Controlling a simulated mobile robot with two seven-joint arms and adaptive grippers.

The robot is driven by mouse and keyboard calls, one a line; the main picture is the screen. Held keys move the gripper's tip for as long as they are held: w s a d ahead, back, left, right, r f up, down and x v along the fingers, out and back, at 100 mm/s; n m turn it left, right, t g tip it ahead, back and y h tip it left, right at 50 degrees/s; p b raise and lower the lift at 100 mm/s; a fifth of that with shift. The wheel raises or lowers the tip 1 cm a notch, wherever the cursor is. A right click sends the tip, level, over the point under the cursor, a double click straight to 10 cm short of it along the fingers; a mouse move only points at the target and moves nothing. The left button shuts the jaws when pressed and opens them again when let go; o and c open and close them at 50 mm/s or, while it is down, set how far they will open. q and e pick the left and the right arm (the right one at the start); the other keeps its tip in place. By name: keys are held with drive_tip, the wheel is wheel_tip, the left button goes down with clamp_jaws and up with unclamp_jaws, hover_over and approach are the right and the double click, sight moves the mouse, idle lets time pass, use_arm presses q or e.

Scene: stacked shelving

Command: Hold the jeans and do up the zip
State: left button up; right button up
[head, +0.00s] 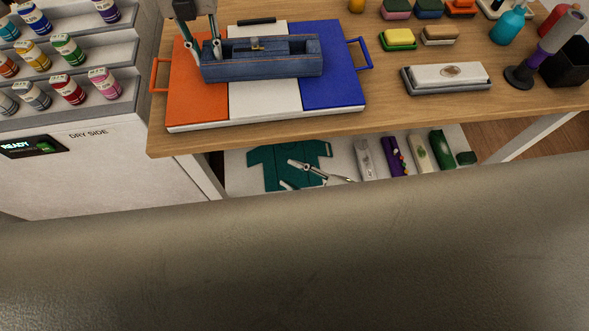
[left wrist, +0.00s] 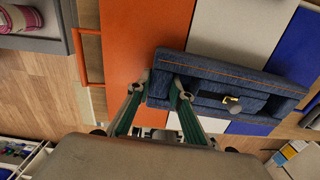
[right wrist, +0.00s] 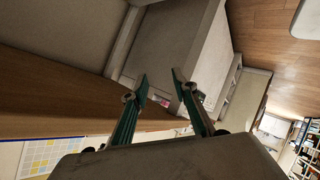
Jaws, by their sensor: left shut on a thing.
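The blue jeans piece (head: 285,66) lies on a board with orange, white and blue panels. It also shows in the left wrist view (left wrist: 200,72). A brass zip pull (head: 257,44) sits near the middle of its opening; in the left wrist view the pull (left wrist: 231,99) is right of my fingers. My left gripper (head: 206,48) is shut on the left end of the jeans, with that end between its fingertips (left wrist: 160,82). My right gripper (right wrist: 163,84) is open and empty, away from the jeans. It is not in the head view.
The board (head: 190,120) has an orange handle (head: 154,75) and a blue handle (head: 368,53). A sharpening-stone-like block (head: 447,76) and coloured sponges stand to the right. Paint bottles (head: 67,48) line the rack at left. A large grey surface fills the near foreground.

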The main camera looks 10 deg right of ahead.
drive_tip(key=a+r+n+t, duration=0.3)
drive_tip(key=a+r+n, duration=0.2)
drive_tip(key=r+n, duration=1.1)
drive_tip(key=n+t, duration=0.4)
drive_tip(key=n, duration=0.5)
approach(256, 43)
drive_tip(key=s, duration=0.1)
drive_tip(key=s+d, duration=0.1)
drive_tip(key=s, duration=0.1)
drive_tip(key=shift+s+r+h, duration=0.2)
drive_tip(key=shift+s+h, duration=0.05)
drive_tip(key=shift+h, duration=0.05)
drive_tip(key=shift+w+r, duration=0.1)
drive_tip(key=shift+w, duration=0.15)
drive_tip(key=x, duration=1.1)
drive_tip(key=shift+w+a+f, duration=0.1)
drive_tip(key=shift+w+f, duration=0.1)
drive_tip(key=shift+w, duration=0.1)
clamp_jaws()
